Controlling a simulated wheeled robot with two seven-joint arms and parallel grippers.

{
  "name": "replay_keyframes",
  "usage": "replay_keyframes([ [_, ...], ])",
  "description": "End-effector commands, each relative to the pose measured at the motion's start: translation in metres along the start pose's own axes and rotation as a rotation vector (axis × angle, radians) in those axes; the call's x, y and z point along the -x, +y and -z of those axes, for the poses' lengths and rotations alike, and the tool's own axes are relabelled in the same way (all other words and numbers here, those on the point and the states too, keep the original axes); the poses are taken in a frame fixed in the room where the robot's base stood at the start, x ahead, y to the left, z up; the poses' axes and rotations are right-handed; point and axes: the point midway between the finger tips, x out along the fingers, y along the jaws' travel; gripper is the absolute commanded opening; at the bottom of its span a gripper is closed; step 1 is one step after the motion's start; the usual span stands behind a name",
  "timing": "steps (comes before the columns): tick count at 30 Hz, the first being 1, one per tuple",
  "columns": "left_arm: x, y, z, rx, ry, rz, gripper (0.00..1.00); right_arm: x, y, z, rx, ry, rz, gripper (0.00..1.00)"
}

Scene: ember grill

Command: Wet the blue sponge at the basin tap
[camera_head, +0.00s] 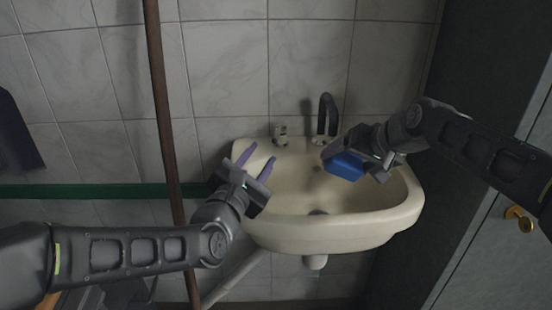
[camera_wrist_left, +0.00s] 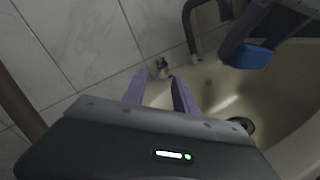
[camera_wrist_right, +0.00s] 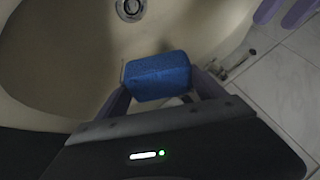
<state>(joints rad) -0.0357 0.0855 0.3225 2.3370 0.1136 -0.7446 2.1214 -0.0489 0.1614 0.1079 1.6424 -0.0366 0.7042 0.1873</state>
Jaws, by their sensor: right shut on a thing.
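The blue sponge (camera_head: 345,166) is held by my right gripper (camera_head: 342,157) above the right part of the cream basin (camera_head: 335,239). In the right wrist view the sponge (camera_wrist_right: 158,77) sits between the two fingers. The dark curved tap (camera_head: 327,112) stands at the back of the basin, just behind and left of the sponge. My left gripper (camera_head: 257,158) is open and empty over the basin's left rim, near the small tap handle (camera_head: 280,132). I see no water running.
A brown pole (camera_head: 162,120) stands left of the basin. A tiled wall (camera_head: 225,65) is behind it. A dark door with a brass knob (camera_head: 519,218) is at the right. The basin's drain (camera_wrist_right: 130,8) is uncovered.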

Motion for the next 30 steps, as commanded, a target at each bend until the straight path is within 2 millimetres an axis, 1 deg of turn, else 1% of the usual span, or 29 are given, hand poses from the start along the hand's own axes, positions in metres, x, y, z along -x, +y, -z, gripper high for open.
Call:
replay_keyframes([
  [12,0.0,0.0,0.0,0.0,0.0,0.0,0.34,0.0,0.0,0.0,0.0,0.0,0.0,0.47],
  [15,0.0,0.001,0.001,0.0,0.002,-0.002,0.27,0.0,0.0,0.0,0.0,0.0,0.0,0.47],
  [17,0.0,0.005,0.003,0.0,0.005,-0.009,0.22,0.0,0.0,0.0,0.0,0.0,0.0,0.47],
  [20,0.002,0.021,0.007,-0.005,0.012,-0.038,0.14,0.0,0.0,0.0,0.0,0.0,0.0,0.47],
  [22,0.006,0.041,0.009,-0.031,0.011,-0.069,0.08,0.0,0.0,0.0,0.0,0.0,0.0,0.47],
  [23,0.008,0.051,0.01,-0.062,0.007,-0.081,0.06,0.0,0.0,0.0,0.0,0.0,0.0,0.47],
  [24,0.013,0.064,0.01,-0.13,-0.003,-0.089,0.02,0.0,0.0,0.0,0.0,0.0,0.0,0.47],
  [25,0.016,0.071,0.01,-0.193,-0.011,-0.089,0.0,0.0,0.0,0.0,0.0,0.0,0.0,0.47],
  [27,0.023,0.083,0.01,-0.359,-0.024,-0.078,0.0,0.0,0.0,0.0,0.0,0.0,0.0,0.47],
  [29,0.029,0.089,0.011,-0.517,-0.033,-0.058,0.0,0.0,0.0,0.0,0.0,0.0,0.0,0.47],
  [30,0.032,0.09,0.012,-0.623,-0.039,-0.041,0.0,0.0,0.0,0.0,0.0,0.0,0.0,0.47],
])
